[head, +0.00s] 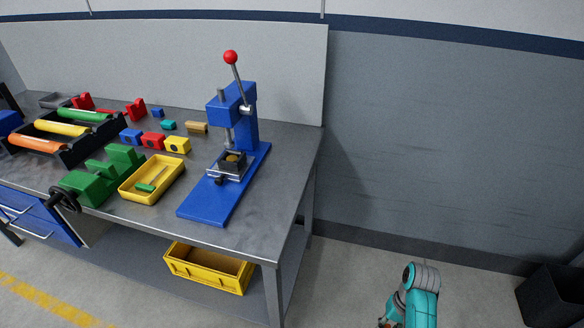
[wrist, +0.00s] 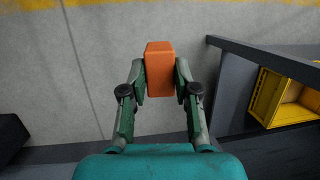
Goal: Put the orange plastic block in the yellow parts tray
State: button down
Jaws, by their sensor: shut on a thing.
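My gripper (wrist: 161,84) is shut on the orange plastic block (wrist: 159,62) in the wrist view, with one finger on each side of it. The block is held up over the concrete floor, away from the bench top. The yellow parts tray (head: 140,198) sits on the grey workbench near its front edge in the head view, between a green vise and a blue press. A small green piece (head: 146,187) lies in the tray. The head view shows part of my teal arm at the lower right; the block does not show there.
The blue press (head: 210,203) with a red-knobbed lever stands right of the tray. The green vise (head: 92,184) stands left. Several small coloured blocks lie behind. A yellow crate (head: 205,283) is on the lower shelf and shows in the wrist view (wrist: 266,97).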

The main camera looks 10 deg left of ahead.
aim_at(168, 179)
jog(key=j+u, duration=0.3)
jog(key=k+j+u, duration=0.1)
jog(key=u, duration=0.2)
jog(key=i+j+u, duration=0.1)
jog(key=u, duration=0.25)
jog(key=i+u, duration=0.55)
jog(key=u, duration=0.2)
jog(key=k+l+u, duration=0.2)
jog(key=l, duration=0.2)
jog(key=i+l, duration=0.05)
jog(key=i, duration=0.05)
